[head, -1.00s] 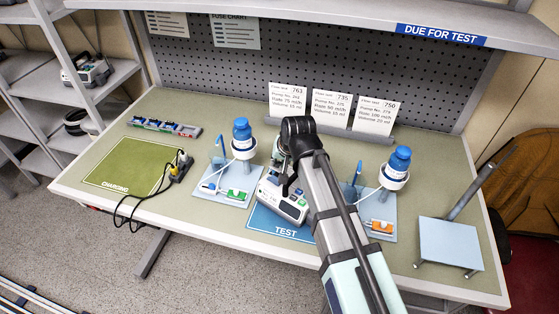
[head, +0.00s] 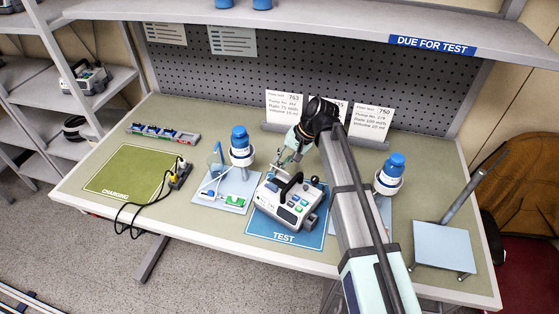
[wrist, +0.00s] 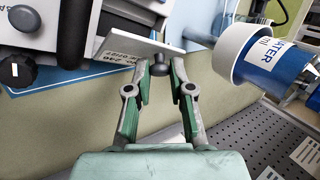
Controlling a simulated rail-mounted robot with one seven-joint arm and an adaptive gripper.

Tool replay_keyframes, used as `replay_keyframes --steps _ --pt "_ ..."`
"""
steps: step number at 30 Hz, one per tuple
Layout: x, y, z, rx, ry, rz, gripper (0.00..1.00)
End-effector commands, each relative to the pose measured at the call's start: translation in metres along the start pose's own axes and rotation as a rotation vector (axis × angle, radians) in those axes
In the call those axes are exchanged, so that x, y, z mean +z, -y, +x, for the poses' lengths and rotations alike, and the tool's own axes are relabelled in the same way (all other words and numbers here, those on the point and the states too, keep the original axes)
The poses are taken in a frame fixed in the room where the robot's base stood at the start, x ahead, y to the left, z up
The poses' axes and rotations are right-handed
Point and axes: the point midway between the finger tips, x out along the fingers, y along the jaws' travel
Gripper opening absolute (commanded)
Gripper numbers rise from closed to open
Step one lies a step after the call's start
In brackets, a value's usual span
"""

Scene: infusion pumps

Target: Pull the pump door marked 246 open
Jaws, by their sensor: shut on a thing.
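The pump (head: 284,208) is a white and grey box with a dark carrying handle, standing on the blue TEST mat (head: 258,229). My gripper (head: 284,160) is behind the pump's back left side. In the wrist view, my gripper (wrist: 159,72) is shut on a small dark knob (wrist: 158,68) on the door (wrist: 145,46). The door is a light plate with an upside-down printed label, partly legible. It stands out at an angle from the pump body (wrist: 25,25). The hinge is not clearly visible.
A blue-capped bottle (head: 240,140) in a white ring stands close left of my gripper; it appears close at the right in the wrist view (wrist: 285,65). Another bottle (head: 393,168) stands right of my arm. Cards (head: 284,108) stand behind. The green CHARGING mat (head: 130,168) is mostly clear.

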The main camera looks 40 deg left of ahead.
Motion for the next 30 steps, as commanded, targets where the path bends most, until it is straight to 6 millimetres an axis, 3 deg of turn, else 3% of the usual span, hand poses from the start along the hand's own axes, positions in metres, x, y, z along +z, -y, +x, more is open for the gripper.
replay_keyframes --steps 1,12,30 --pt "-0.008 -0.001 -0.003 -0.02 0.035 0.021 0.0" --pt "-0.027 -0.011 -0.007 -0.188 0.309 0.16 0.0" --pt "-0.043 -0.024 -0.004 -0.363 0.598 0.308 0.0"
